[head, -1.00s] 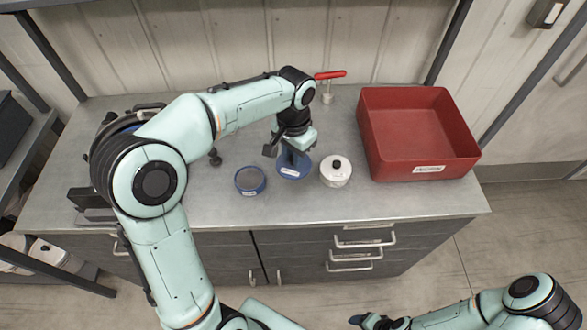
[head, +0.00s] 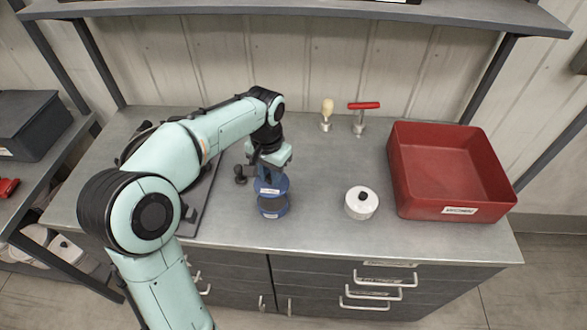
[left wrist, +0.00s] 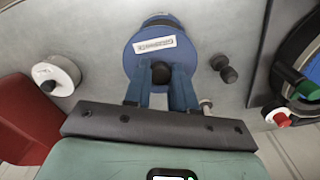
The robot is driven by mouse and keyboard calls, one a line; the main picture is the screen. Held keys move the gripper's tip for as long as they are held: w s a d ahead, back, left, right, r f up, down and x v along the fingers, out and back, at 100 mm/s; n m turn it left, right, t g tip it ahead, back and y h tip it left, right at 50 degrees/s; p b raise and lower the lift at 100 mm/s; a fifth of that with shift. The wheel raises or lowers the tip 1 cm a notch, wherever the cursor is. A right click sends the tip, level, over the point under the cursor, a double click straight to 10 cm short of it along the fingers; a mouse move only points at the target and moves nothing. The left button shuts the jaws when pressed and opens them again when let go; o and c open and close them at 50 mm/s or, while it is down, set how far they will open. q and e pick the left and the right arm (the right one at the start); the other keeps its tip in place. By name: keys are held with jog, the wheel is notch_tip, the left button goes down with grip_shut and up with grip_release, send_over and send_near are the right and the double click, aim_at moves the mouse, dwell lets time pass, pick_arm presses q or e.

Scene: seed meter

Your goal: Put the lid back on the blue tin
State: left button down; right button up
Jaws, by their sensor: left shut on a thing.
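The blue tin (head: 272,211) stands on the grey counter, its dark top partly visible. The round blue lid (head: 281,183) with a white label overlaps the tin's far side in the head view. My left gripper (head: 268,168) points down and is shut on the lid's black knob. In the left wrist view the lid (left wrist: 139,62) lies flat below the two blue fingers (left wrist: 160,82), and a bit of the tin (left wrist: 160,20) shows past its edge. I cannot tell how high the lid is above the tin. My right gripper is out of view.
A white lidded pot (head: 359,209) stands to the right, with a red bin (head: 405,203) beyond it. A black knobbed piece (head: 240,174) is close left of the gripper. A red-handled tool (head: 363,106) stands at the back. Counter between tin and pot is clear.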

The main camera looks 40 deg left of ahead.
aim_at(270, 184)
pick_arm(q)
jog(key=shift+a+f, duration=0.2)
jog(key=shift+f, duration=0.15)
jog(key=shift+f+b, duration=1.2)
jog(key=shift+f, duration=0.55)
jog(key=shift+f+b, duration=0.65)
jog(key=shift+f, duration=0.55)
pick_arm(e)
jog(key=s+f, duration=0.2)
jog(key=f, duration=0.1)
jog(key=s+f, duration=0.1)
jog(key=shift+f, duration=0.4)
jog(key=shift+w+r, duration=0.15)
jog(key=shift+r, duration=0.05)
pick_arm(q)
jog(key=shift+f, duration=0.15)
jog(key=shift+c, duration=1.9)
grip_release()
